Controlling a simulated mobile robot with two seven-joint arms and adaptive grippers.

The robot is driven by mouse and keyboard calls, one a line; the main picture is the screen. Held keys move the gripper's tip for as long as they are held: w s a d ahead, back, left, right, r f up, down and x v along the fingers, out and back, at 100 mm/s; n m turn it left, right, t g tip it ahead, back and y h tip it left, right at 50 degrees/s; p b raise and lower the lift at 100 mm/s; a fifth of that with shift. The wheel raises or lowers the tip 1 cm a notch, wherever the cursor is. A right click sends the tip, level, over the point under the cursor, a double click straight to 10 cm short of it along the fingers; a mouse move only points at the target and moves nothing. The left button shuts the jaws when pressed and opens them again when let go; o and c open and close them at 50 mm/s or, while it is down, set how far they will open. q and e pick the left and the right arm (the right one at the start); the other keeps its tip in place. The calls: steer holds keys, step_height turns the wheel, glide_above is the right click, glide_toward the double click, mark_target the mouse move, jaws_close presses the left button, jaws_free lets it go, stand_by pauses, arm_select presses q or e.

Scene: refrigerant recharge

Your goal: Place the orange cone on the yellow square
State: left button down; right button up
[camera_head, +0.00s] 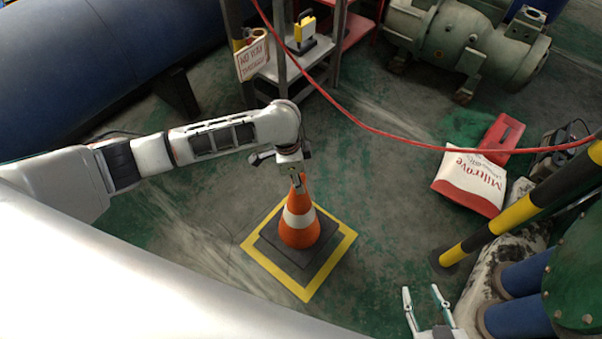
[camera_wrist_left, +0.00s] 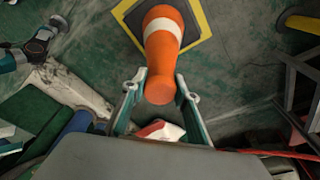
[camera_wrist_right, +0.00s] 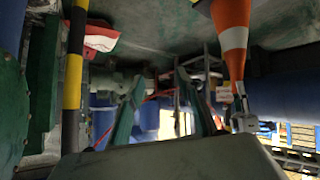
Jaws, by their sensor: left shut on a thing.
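The orange cone (camera_head: 299,228) has a white band and a dark square base. It looks upright, with its base inside the yellow square (camera_head: 332,257) outline on the floor. I cannot tell whether the base touches the floor. My left gripper (camera_head: 298,184) is shut on the cone's top from above. In the left wrist view the cone (camera_wrist_left: 162,58) runs up from between the fingers (camera_wrist_left: 158,92), with part of the yellow square (camera_wrist_left: 203,17) behind its base. My right gripper (camera_head: 427,297) is open and empty at the bottom right, apart from the cone, which also shows in the right wrist view (camera_wrist_right: 233,42).
A yellow-and-black post (camera_head: 515,213) and blue pipes (camera_head: 518,318) stand near my right gripper. A red hose (camera_head: 365,125) crosses the upper part. A red and white bag (camera_head: 470,182) lies at right. A shelf (camera_head: 290,68) stands behind. Floor around the square is clear.

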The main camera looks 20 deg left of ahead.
mark_target(299, 199)
arm_select(q)
step_height(299, 199, down, 7)
steer(key=b, duration=0.2)
steer(key=shift+b, duration=0.3)
steer(key=shift+f, duration=0.4)
steer(key=shift+w+f, duration=0.2)
steer(key=f, duration=0.1)
steer(key=f+b, duration=0.2)
steer(key=shift+s+f, duration=0.25)
steer(key=shift+f, duration=0.15)
steer(key=shift+w+f, duration=0.15)
steer(key=shift+f, duration=0.15)
steer(key=shift+w+r, duration=0.1)
steer(key=shift+r, duration=0.05)
steer(key=c, duration=1.7)
jaws_free()
steer(key=shift+f, duration=0.25)
steer(key=shift+o, duration=0.7)
arm_select(e)
steer(key=a, duration=0.2)
steer(key=w+a+y, duration=0.1)
steer(key=shift+a+r, duration=0.15)
steer(key=shift+r, duration=0.15)
